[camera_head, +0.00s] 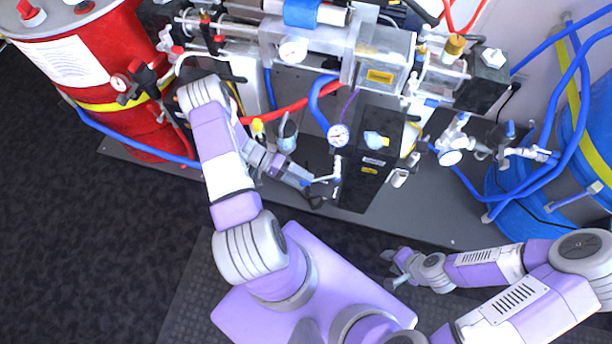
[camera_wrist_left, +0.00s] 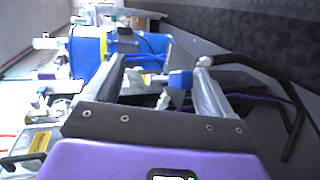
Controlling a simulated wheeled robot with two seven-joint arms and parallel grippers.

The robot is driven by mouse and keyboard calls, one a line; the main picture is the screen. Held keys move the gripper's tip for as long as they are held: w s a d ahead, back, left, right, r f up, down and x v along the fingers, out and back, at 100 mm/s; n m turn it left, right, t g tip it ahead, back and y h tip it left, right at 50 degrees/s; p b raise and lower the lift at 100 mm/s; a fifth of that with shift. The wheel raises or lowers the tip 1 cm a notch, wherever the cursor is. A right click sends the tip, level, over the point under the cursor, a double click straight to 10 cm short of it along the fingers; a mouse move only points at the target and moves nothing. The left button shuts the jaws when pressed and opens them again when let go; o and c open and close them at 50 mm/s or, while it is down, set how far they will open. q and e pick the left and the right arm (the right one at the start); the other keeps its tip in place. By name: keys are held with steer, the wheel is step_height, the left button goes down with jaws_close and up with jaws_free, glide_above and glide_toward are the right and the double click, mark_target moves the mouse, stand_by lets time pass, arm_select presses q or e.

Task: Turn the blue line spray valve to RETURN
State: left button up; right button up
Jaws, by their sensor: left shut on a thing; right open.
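A small valve with a blue handle (camera_wrist_left: 180,79) shows between the fingers of my left gripper (camera_wrist_left: 162,62) in the left wrist view. That gripper is shut on the handle, though the fingers look well apart from this angle. In the head view my left gripper (camera_head: 322,183) reaches the left side of the black pump box (camera_head: 362,182), low down. The gripper partly hides the valve there, and I cannot read its position or any RETURN mark. My right gripper (camera_head: 389,270) is open and empty, low over the dark floor, away from the machine.
A red drum (camera_head: 120,75) stands at left and a blue drum (camera_head: 570,150) at right, with blue hoses around it. Gauges, pipes and a red hose (camera_head: 290,112) crowd the machine above my left gripper. The grey base plate (camera_head: 440,222) is clear near its front edge.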

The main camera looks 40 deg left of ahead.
arm_select(q)
steer(key=shift+w+b+v, duration=0.2)
steer(key=shift+b+v, duration=0.3)
steer(key=shift+v, duration=0.75)
steer(key=c, duration=0.3)
steer(key=shift+s+a+f+b, duration=0.15)
steer(key=shift+a+b, duration=0.25)
steer(key=shift+a, duration=0.4)
steer(key=shift+s+a+f+b, duration=0.1)
steer(key=shift+s+a+b, duration=0.2)
steer(key=shift+a, duration=0.5)
